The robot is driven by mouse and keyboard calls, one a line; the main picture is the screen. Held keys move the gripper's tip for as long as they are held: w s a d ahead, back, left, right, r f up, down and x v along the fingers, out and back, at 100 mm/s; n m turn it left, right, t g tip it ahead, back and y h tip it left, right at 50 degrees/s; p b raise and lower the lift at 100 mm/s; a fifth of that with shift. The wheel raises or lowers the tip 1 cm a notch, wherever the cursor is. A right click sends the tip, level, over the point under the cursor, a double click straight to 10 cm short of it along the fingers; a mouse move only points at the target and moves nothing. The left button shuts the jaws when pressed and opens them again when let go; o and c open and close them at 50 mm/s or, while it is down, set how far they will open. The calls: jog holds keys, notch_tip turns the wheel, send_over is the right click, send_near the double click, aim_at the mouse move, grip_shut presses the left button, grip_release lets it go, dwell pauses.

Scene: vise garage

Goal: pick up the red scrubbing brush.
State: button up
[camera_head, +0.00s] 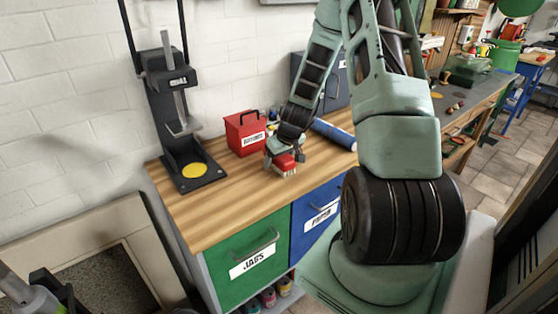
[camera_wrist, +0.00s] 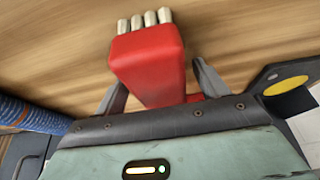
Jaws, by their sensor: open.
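The red scrubbing brush (camera_head: 285,161) is on the wooden workbench top, near the front edge, with its pale bristles showing at the front. In the wrist view the red brush (camera_wrist: 150,62) lies between the two grey fingers of my gripper (camera_wrist: 160,88), its bristle tufts pointing away from the gripper. My gripper (camera_head: 282,155) is low over the bench at the brush. The fingers are apart, one on each side of the red body, with a gap visible on at least the right side. The gripper's palm hides the near end of the brush.
A red box (camera_head: 245,133) with a black handle stands behind the brush. A black press (camera_head: 188,120) with a yellow disc stands to the left. A blue roll (camera_head: 333,134) lies to the right. The wooden top (camera_head: 225,190) is clear at the front left.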

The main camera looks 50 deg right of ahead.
jog(key=shift+f, duration=0.25)
dwell(0.4)
jog(key=c, duration=1.1)
